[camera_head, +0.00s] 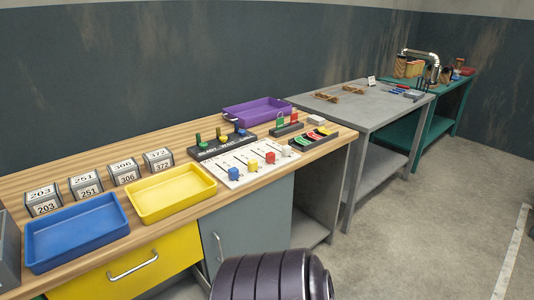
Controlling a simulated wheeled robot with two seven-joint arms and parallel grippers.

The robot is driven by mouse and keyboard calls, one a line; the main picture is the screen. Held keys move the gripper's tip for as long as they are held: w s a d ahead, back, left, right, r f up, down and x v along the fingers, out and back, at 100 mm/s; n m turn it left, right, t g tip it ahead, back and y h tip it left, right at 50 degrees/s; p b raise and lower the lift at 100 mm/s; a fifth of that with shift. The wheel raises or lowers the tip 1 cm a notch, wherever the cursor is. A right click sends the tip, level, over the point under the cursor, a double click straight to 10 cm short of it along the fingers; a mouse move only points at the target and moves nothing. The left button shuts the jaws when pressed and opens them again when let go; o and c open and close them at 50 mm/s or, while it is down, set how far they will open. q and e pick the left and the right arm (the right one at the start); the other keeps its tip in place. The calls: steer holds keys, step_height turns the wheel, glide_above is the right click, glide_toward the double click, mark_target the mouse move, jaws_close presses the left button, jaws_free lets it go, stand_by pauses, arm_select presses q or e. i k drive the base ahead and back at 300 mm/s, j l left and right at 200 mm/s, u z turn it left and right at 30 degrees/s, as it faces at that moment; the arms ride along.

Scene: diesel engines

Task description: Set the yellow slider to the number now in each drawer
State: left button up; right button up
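A white slider board (243,158) lies on the wooden workbench, with several coloured knobs along it. The yellow slider (252,165) sits between the blue knob (234,174) and the red knob (270,158). The marks on the board are too small to read. A yellow drawer (135,268) with a metal handle (133,266) is under the bench top and looks shut. A grey front (250,212) with an upright handle is right of it. No drawer's inside is visible. Neither of my grippers is in view.
Number blocks reading 203 (43,199), 251 (86,184), 306 (124,171) and 372 (158,159) stand behind a blue tray (75,250) and a yellow tray (175,211). A purple tray (255,111) is farther back. Open floor (430,230) lies right.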

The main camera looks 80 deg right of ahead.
mark_target(252, 165)
steer(key=z, duration=2.55)
